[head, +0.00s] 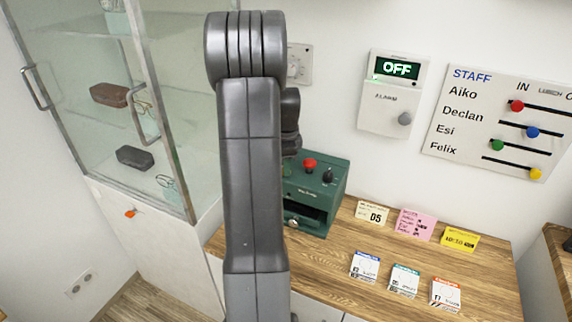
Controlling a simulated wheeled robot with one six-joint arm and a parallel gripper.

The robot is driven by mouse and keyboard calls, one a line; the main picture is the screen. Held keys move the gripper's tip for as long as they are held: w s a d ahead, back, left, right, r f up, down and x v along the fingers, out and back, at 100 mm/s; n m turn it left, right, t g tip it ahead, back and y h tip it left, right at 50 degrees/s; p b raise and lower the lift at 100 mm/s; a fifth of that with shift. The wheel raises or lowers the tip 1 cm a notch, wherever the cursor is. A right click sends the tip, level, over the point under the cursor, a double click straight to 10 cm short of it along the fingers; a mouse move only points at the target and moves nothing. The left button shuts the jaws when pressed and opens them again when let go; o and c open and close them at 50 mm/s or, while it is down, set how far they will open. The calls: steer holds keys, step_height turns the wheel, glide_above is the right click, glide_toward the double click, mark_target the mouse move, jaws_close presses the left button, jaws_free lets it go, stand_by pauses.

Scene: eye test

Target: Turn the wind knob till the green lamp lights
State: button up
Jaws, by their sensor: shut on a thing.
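A dark green box (338,193) stands on the wooden counter, partly hidden behind my arm. A red knob or button (310,164) and a black knob (328,176) are on its top. A small silver knob (292,223) is low on its front, beside a dark opening. The small lettering is too blurred to read, so I cannot tell which one is the wind knob. I see no lit green lamp on the visible part of the box. My arm's upright link covers the box's left side. A dark wrist part shows just right of the link; my gripper's fingers are hidden.
An alarm panel (385,117) on the wall reads OFF in green-white letters. A staff board (470,150) hangs right of it. Several cards and packets lie on the counter (345,255) right of the box. A glass cabinet (185,150) stands at left.

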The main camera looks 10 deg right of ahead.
steer(key=shift+m, duration=0.6)
steer(key=o, duration=1)
steer(key=r, duration=1.4)
steer(key=shift+s+b, duration=0.35)
steer(key=shift+b, duration=0.05)
steer(key=shift+f, duration=0.15)
steer(key=f, duration=1.3)
steer(key=shift+w+f+p, duration=0.35)
steer(key=shift+f+p, duration=0.05)
steer(key=shift+r, duration=0.15)
